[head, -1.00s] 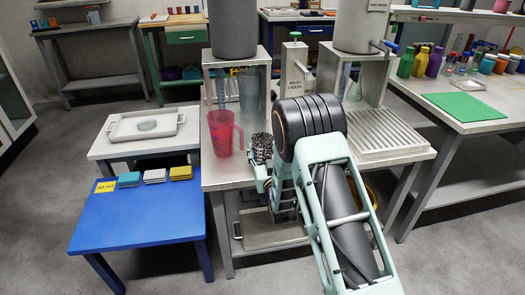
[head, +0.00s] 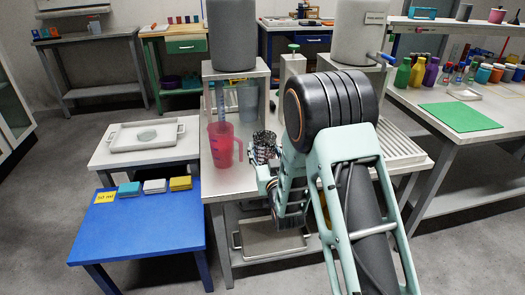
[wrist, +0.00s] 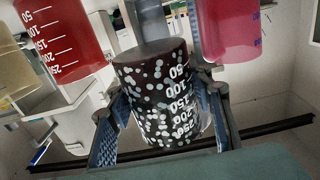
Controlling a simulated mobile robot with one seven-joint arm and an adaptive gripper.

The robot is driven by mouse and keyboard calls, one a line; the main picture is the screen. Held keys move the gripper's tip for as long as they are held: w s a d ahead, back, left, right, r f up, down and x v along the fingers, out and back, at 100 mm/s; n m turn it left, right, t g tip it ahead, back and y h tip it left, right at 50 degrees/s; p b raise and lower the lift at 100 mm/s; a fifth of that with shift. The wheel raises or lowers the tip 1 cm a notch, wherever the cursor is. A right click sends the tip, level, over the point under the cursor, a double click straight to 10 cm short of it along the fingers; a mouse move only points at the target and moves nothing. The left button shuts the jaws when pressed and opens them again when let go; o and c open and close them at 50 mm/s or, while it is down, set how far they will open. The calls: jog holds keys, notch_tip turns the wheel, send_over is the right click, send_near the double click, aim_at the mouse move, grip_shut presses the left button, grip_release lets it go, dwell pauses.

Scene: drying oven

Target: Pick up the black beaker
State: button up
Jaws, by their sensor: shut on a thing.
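In the head view my gripper (head: 266,172) is partly hidden by my arm. I cannot tell whether the beaker's base touches the bench.
A red jug (head: 222,147) stands just left of the beaker on the steel bench (head: 222,184). A clear container (head: 247,102) is behind. A blue table (head: 140,230) with small coloured blocks is at left. A slatted drain tray (head: 402,145) lies right, partly behind my arm.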

aim_at(268, 143)
jog(key=s+d+r, duration=0.1)
jog(key=s, duration=0.2)
jog(key=s+r, duration=0.2)
jog(key=s, duration=0.1)
jog(key=s+d+r+p, duration=0.1)
jog(key=s+r, duration=0.1)
jog(key=s, duration=0.1)
jog(key=shift+d, duration=0.35)
jog(key=r, duration=0.1)
jog(key=r+p, duration=0.1)
jog(key=r, duration=0.2)
jog(key=shift+s+p, duration=0.25)
jog(key=shift+p, duration=0.1)
jog(key=shift+f+b, duration=0.1)
jog(key=shift+b, duration=0.4)
